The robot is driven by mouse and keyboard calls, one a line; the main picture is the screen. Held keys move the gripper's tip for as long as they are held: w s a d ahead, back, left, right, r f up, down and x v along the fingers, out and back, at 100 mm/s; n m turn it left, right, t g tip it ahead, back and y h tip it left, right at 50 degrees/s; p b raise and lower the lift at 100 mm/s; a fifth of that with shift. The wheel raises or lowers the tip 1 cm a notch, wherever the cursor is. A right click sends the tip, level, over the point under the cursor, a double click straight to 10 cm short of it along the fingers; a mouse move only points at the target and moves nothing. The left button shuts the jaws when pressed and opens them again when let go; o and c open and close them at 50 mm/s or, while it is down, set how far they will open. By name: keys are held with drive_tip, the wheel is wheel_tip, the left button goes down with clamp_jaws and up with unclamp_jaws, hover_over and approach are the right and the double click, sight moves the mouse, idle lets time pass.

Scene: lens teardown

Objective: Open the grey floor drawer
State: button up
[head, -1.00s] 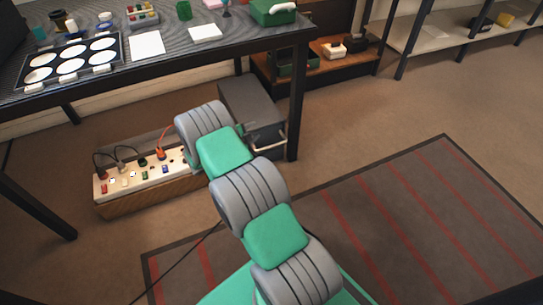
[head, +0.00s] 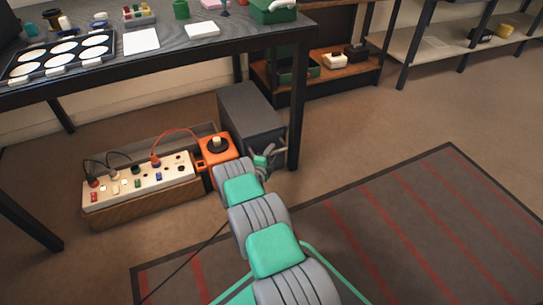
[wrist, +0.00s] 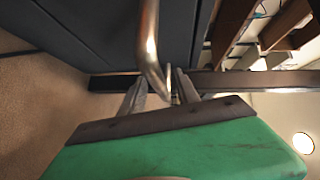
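The grey floor drawer unit (head: 250,112) stands on the floor under the bench, beside the bench's front right leg. It looks closed. In the wrist view its dark grey front (wrist: 95,30) fills the upper left, with a bent metal handle (wrist: 149,40) running down from the top edge. My gripper (wrist: 160,90) is at the handle, its two grey fingers apart, one on each side of the bar. I cannot tell whether either finger touches it. In the head view my arm partly hides the drawer front and the handle.
A power strip (head: 130,187) with cables sits in a wooden box left of the drawer. An orange unit with a black knob (head: 217,148) stands beside the drawer. The bench leg (head: 298,110) is close on the right. A striped mat (head: 400,225) covers open floor.

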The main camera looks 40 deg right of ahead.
drive_tip(key=shift+c, duration=0.4)
clamp_jaws()
idle(0.9)
